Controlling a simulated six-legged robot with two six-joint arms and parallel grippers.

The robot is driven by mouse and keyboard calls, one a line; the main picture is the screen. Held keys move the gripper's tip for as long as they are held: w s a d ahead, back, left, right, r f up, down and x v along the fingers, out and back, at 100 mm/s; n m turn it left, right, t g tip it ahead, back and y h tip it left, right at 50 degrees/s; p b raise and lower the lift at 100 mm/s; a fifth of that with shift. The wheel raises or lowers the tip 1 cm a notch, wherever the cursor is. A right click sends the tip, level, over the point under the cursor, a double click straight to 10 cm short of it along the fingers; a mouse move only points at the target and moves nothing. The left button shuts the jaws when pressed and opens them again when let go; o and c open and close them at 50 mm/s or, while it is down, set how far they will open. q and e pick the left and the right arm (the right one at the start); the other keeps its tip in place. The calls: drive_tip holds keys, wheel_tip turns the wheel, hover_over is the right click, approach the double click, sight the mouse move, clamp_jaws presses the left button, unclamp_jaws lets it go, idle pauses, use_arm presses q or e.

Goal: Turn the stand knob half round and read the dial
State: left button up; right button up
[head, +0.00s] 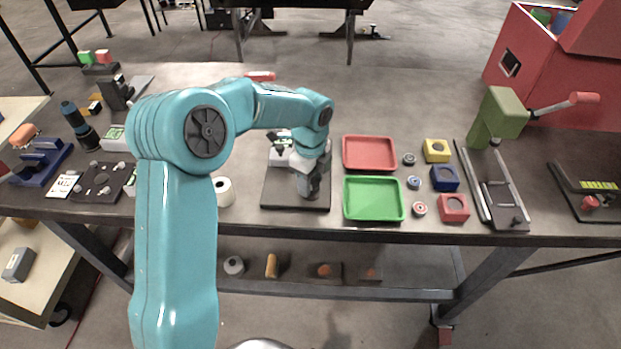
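My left arm reaches in from the left and bends down over a dark square base plate (270,194) near the middle of the bench. My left gripper (308,190) points down at the right part of this plate. A pale, block-like unit (281,154) stands at the back of the plate, partly covered by my arm. This looks like the stand. Its knob and any dial face are hidden or too small to tell. I cannot tell whether the gripper touches anything or whether its fingers are closed. My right gripper is not in view.
A red tray (369,137) and a green tray (349,204) lie just right of the plate. Several round parts and coloured blocks follow, then a green lever press (497,115). A white roll (223,184) stands left of the plate. The front bench strip is clear.

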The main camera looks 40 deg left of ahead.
use_arm(q)
drive_tip(key=o, duration=0.3)
wheel_tip(320, 180, up, 16)
drive_tip(key=shift+r, duration=0.2)
idle(0.7)
